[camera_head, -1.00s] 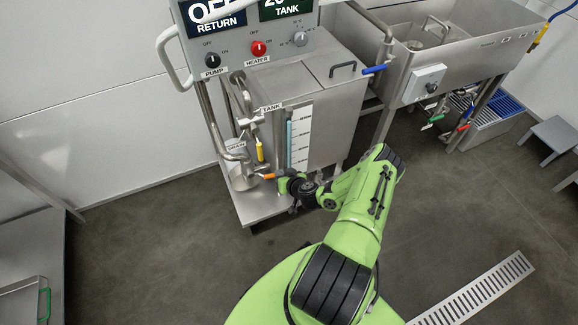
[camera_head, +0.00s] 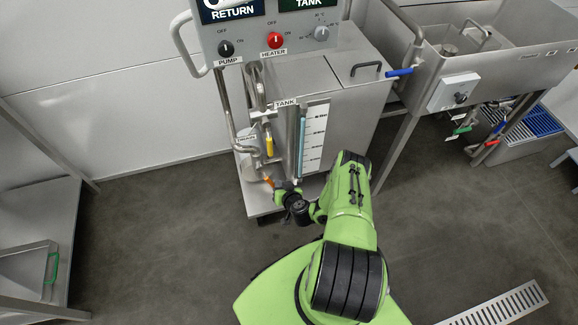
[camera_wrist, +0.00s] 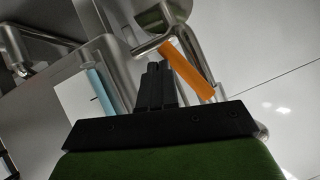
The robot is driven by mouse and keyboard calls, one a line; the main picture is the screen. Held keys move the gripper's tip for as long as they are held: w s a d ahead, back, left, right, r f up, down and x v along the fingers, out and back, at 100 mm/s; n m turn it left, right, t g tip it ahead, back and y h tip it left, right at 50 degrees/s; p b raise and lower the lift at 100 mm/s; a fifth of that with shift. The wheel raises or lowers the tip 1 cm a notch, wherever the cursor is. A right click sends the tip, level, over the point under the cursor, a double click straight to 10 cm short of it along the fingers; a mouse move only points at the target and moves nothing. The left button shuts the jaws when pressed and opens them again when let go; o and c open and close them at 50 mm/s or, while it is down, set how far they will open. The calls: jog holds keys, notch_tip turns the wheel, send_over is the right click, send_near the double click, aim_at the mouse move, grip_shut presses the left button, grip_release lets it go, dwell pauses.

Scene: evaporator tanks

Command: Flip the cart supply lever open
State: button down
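An orange lever handle (camera_head: 268,182) is low on the front of the steel cart, beside the tank's level gauge. It slopes down to the right in the head view. In the wrist view the orange handle (camera_wrist: 188,70) is tilted, just right of my fingertips. My gripper (camera_wrist: 156,70) has its two black fingers close together, with nothing seen between them. In the head view my gripper (camera_head: 278,190) is at the lever's right end. Whether it touches the lever I cannot tell. No label naming the orange lever is readable.
A yellow handle (camera_head: 269,146) hangs above the orange one, near a drain label and steel pipes. The level gauge (camera_head: 312,138) stands right of it. The control panel (camera_head: 262,35) overhangs above. A sink (camera_head: 480,60) stands at right. Floor is clear at left.

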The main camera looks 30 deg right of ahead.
jog(key=shift+w+a+f+m+y, duration=0.2)
jog(key=shift+a+f, duration=0.2)
jog(key=shift+a, duration=0.35)
jog(key=shift+w+a+f+m+y, duration=0.2)
jog(key=shift+a+f, duration=0.15)
jog(key=shift+a, duration=0.35)
